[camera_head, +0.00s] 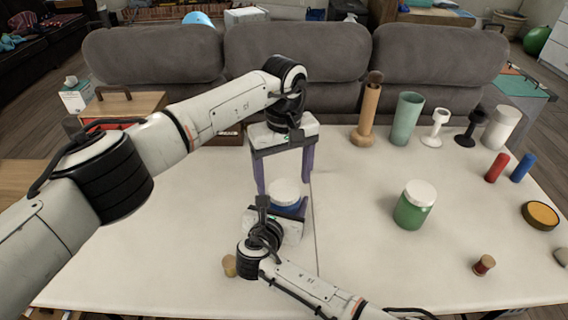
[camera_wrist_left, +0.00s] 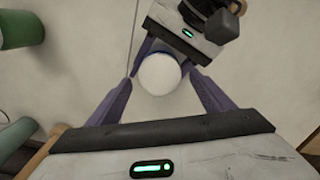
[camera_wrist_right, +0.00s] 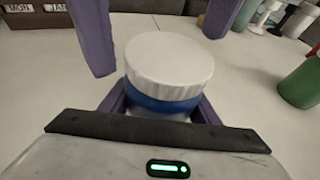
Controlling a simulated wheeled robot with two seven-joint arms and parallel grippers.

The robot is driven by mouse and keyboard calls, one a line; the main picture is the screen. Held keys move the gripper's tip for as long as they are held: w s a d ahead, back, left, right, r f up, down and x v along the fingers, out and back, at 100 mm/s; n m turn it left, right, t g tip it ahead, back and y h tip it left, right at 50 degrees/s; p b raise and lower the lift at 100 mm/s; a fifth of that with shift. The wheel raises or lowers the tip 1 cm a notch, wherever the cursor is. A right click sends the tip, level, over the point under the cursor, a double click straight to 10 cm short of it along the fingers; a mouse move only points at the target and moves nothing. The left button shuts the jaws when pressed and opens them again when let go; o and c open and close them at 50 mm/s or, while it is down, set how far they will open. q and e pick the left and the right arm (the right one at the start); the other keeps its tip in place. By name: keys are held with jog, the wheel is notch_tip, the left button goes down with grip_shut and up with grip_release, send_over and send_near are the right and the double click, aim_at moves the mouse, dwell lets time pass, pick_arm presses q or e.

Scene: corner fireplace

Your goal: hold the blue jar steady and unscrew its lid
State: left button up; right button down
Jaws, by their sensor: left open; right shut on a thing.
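The blue jar (camera_wrist_right: 160,101) stands upright on the table with its white lid (camera_wrist_right: 170,62) on; in the head view the lid (camera_head: 285,190) hides most of the jar. My right gripper (camera_head: 288,211) is shut on the jar's body from the near side, below the lid. My left gripper (camera_head: 283,187) points down above the jar, open and empty. Its purple fingers are spread to either side of the lid, which shows between them in the left wrist view (camera_wrist_left: 160,75). In the right wrist view the left fingers show around the lid, apart from it.
A green jar (camera_head: 413,207) with a white lid stands right of the blue jar. Several cylinders and stands, including a wooden one (camera_head: 369,112), line the table's back right. A small cork-coloured piece (camera_head: 229,266) sits near my right gripper. The table's left side is mostly clear.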

pick_arm(q)
jog(key=shift+f, duration=0.95)
jog(key=shift+c, duration=0.4)
